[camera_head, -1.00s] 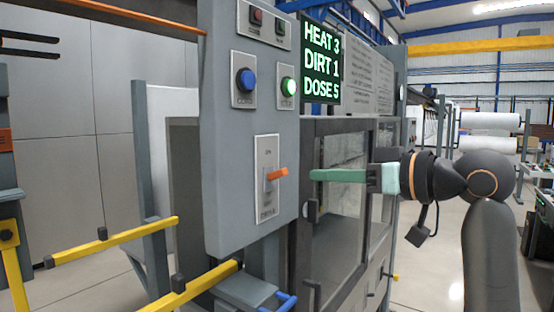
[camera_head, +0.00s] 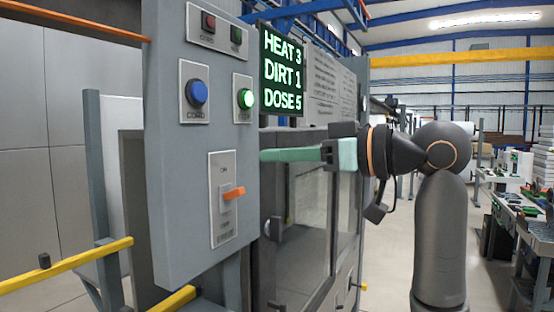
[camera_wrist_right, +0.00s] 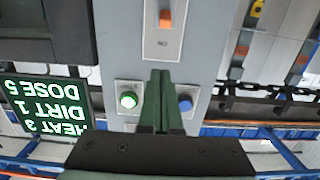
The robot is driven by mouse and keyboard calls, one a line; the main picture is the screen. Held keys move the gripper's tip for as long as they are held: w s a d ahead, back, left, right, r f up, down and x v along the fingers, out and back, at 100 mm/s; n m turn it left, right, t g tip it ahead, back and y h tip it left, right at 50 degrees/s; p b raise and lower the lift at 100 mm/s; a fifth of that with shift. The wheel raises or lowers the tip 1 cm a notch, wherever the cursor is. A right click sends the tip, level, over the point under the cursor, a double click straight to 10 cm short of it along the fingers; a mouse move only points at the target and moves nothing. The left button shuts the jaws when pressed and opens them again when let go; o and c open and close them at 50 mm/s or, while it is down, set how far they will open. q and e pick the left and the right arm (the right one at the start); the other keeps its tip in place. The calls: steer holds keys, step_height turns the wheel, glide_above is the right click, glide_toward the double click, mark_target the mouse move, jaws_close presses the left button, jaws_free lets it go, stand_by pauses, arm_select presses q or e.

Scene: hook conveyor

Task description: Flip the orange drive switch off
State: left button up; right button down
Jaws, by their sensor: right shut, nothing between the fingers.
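The orange drive switch (camera_head: 234,193) sits on a pale plate (camera_head: 222,228) low on the grey panel. Its lever sticks out to the right, near the plate's mid height, with ON marked above. It also shows upside down at the top of the right wrist view (camera_wrist_right: 166,18). My right gripper (camera_head: 264,155) is shut, its green fingers pointing left at the panel, above and right of the lever. In the right wrist view the fingertips (camera_wrist_right: 160,76) hold nothing and appear apart from the lever. My left gripper is not in view.
The grey panel (camera_head: 180,235) also carries a blue button (camera_head: 196,93), a lit green button (camera_head: 246,98) and a small red button (camera_head: 208,22). A screen (camera_head: 282,72) reads HEAT 3, DIRT 1, DOSE 5. Yellow rails (camera_head: 70,265) stand at lower left.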

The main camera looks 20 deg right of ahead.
mark_target(222, 156)
steer(key=p+x, duration=0.2)
steer(key=x, duration=0.5)
steer(key=shift+w+a+r, duration=0.1)
steer(key=shift+w+a, duration=0.15)
steer(key=shift+s+d+f, duration=0.15)
steer(key=shift+f, duration=0.45)
steer(key=shift+s+d+f, duration=0.15)
steer(key=shift+f, duration=0.45)
steer(key=shift+s+d+f, duration=0.1)
steer(key=shift+s+f, duration=0.05)
steer(key=shift+f, duration=0.2)
steer(key=shift+s+d+f, duration=0.15)
steer(key=shift+f, duration=0.25)
